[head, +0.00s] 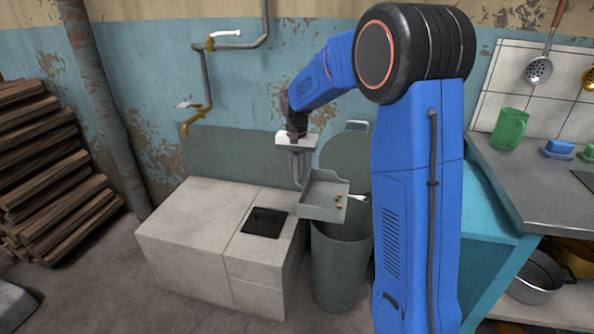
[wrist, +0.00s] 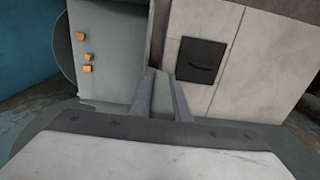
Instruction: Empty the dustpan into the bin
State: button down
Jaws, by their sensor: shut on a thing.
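My gripper (head: 299,169) is shut on the dustpan (head: 322,205), a grey pan with raised walls, and holds it up in the air. A few small orange bits (head: 338,199) and a white piece (head: 358,196) show at the pan's right side in the head view. In the wrist view, orange cubes (wrist: 84,57) lie on the pan (wrist: 110,60), beside my gripper's fingers (wrist: 160,95). The grey bin (head: 338,268) stands on the floor below the pan, with its round lid (head: 345,150) raised behind. The pan and my arm hide part of the bin's mouth.
A pale tiled block (head: 190,220) with a dark hatch (head: 265,222) stands left of the bin. Stacked firewood (head: 45,170) is at the far left. A counter (head: 545,185) with a green mug (head: 509,129) is at the right. Pipes run along the wall.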

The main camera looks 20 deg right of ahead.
jog(key=shift+f, duration=0.95)
jog(key=shift+s+d+r+t+y, duration=0.2)
jog(key=shift+d+r+t+y, duration=0.1)
jog(key=shift+r, duration=0.25)
jog(key=shift+s+d+r+t+y, duration=0.2)
jog(key=shift+d+r+y, duration=0.1)
jog(key=shift+r, duration=0.25)
jog(key=shift+s+d+r+t+y, duration=0.2)
jog(key=shift+d+r+y, duration=0.1)
jog(key=shift+r, duration=0.25)
jog(key=s+d+r+t+y, duration=0.3)
jog(key=s+d+r+y, duration=0.1)
jog(key=d+r, duration=0.1)
jog(key=shift+s+d+r+y, duration=0.2)
jog(key=shift+d+y, duration=0.2)
jog(key=shift+d, duration=0.2)
